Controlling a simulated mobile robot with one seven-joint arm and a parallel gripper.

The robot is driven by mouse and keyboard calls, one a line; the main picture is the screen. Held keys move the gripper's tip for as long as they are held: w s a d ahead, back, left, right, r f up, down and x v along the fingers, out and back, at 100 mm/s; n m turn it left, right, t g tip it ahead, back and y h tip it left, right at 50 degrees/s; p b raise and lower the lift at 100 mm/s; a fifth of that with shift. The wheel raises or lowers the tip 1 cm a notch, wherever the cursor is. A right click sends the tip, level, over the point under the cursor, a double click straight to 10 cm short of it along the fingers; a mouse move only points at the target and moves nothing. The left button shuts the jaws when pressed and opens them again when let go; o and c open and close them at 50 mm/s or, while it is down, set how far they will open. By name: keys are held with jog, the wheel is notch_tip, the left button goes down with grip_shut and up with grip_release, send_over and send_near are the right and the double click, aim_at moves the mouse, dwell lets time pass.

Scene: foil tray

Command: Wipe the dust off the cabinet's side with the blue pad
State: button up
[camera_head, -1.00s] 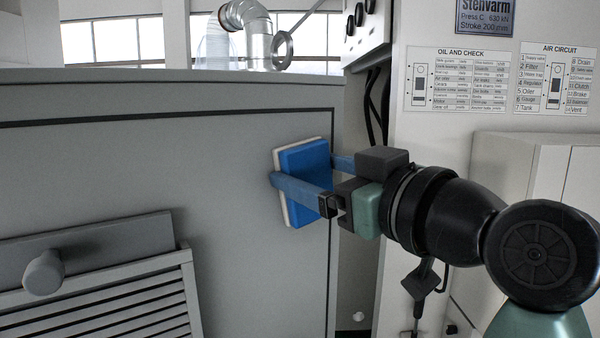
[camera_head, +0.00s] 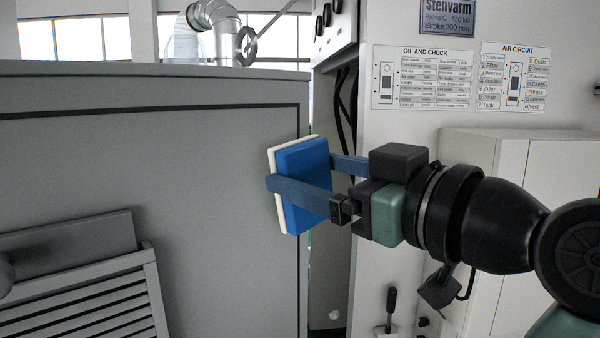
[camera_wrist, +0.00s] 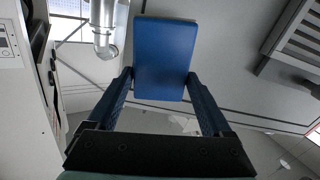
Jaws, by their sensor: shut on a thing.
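The blue pad (camera_head: 305,170) has a pale face turned toward the cabinet's grey side (camera_head: 200,190). My gripper (camera_head: 301,178) is shut on the pad, with one blue finger on each side of it. In the head view the pad overlaps the panel's right edge and sticks out past it. I cannot tell whether its pale face touches the panel. The wrist view shows the pad's blue back (camera_wrist: 165,58) between the fingers. Faint pale patches (camera_wrist: 188,124) show on the grey surface there, perhaps dust. In the head view no dust stands out clearly.
A slatted vent (camera_head: 85,300) and a grey knob (camera_head: 5,273) are at the lower left of the panel. A white machine with printed charts (camera_head: 422,78) stands at the right, with black cables (camera_head: 343,110) in the gap. A metal duct (camera_head: 215,25) rises behind.

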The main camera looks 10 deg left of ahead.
jog(key=shift+s+d, duration=0.5)
jog(key=shift+d, duration=0.05)
jog(key=shift+b+v, duration=0.4)
jog(key=shift+v, duration=1.1)
